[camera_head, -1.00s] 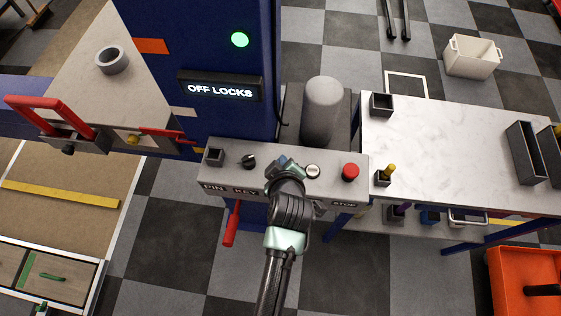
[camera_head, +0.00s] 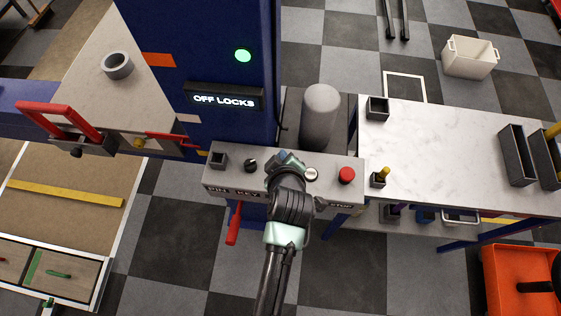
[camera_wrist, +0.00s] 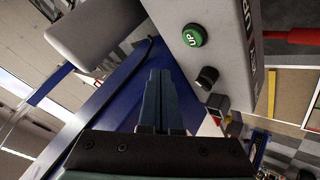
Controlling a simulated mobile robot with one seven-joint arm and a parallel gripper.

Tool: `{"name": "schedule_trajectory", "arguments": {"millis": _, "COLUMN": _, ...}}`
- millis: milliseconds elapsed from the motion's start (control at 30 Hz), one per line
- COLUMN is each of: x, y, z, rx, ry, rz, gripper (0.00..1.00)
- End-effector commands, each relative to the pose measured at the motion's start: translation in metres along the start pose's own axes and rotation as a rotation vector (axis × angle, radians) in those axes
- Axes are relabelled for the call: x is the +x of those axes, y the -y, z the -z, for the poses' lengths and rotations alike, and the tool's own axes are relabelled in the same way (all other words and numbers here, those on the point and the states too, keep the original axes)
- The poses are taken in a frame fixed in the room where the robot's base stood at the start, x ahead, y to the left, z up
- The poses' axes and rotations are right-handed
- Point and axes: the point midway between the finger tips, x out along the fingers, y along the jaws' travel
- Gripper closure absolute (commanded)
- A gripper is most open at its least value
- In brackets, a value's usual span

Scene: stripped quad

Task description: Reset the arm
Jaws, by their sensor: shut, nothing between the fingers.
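My gripper (camera_head: 286,158) is over the front middle of the grey control panel (camera_head: 327,187) in the head view, seen from above and behind. In the wrist view its two dark fingers (camera_wrist: 158,85) are together with nothing between them. A green "UP" button (camera_wrist: 192,35) and a black knob (camera_wrist: 207,77) on a grey panel face are to the right of the fingers, apart from them. In the head view my wrist and arm hide part of the panel's middle and its lettering.
The panel bears a black knob (camera_head: 251,165), a white button (camera_head: 311,174) and a red button (camera_head: 346,175). A grey cylinder (camera_head: 320,115) stands behind. A blue column (camera_head: 215,45) with an "OFF LOCKS" display (camera_head: 224,97) rises left. A white table (camera_head: 440,150) is right.

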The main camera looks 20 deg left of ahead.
Motion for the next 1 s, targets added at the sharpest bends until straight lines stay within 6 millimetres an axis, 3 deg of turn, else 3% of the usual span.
{"name": "schedule_trajectory", "arguments": {"millis": 767, "x": 0.001, "y": 0.001, "z": -0.001, "rx": 0.000, "ry": 0.000, "rz": 0.000, "gripper": 1.00}}
{"name": "schedule_trajectory", "arguments": {"millis": 867, "x": -0.001, "y": -0.022, "z": 0.008, "rx": 0.026, "ry": -0.021, "rz": -0.056, "gripper": 1.00}}
{"name": "schedule_trajectory", "arguments": {"millis": 1000, "x": -0.022, "y": -0.098, "z": 0.037, "rx": 0.121, "ry": -0.104, "rz": -0.241, "gripper": 1.00}}
